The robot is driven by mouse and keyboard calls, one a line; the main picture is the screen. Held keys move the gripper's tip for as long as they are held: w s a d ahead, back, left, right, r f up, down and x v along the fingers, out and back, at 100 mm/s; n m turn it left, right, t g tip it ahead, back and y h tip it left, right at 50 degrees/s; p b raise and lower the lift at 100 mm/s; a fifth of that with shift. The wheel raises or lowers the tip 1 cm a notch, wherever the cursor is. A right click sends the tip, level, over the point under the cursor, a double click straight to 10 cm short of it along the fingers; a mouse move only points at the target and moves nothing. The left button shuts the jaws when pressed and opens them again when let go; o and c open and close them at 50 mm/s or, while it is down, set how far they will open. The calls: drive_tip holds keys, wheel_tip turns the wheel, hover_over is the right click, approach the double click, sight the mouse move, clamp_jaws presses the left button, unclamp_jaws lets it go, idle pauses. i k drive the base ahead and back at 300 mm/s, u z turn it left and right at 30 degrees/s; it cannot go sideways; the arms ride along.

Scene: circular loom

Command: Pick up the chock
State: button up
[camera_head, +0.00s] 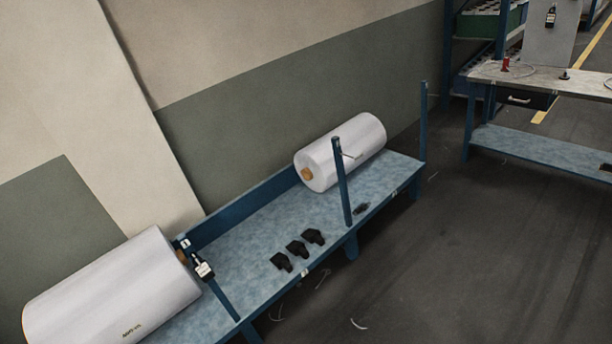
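Three small black blocks, which look like chocks, lie in a row on the blue bench (240,262): a near one (281,262), a middle one (297,249) and a far one (313,237). They sit close together near the bench's front edge, between the two white rolls. A smaller dark item (361,208) lies farther along the bench, by a post; I cannot tell what it is. My gripper does not show in this view, and all of these blocks rest on the bench.
A large white roll (110,290) lies at lower left, another (345,152) at the bench's far end. Blue posts (342,185) (423,125) rise from the front edge. A black device with a white label (202,268) is near the left roll. A workbench (540,76) stands upper right. Floor (450,260) is mostly clear.

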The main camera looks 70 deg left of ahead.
sight(280, 261)
drive_tip(key=u, duration=0.05)
drive_tip(key=i, duration=2.6)
drive_tip(key=u, duration=3.35)
drive_tip(key=i, duration=1)
drive_tip(key=z, duration=0.05)
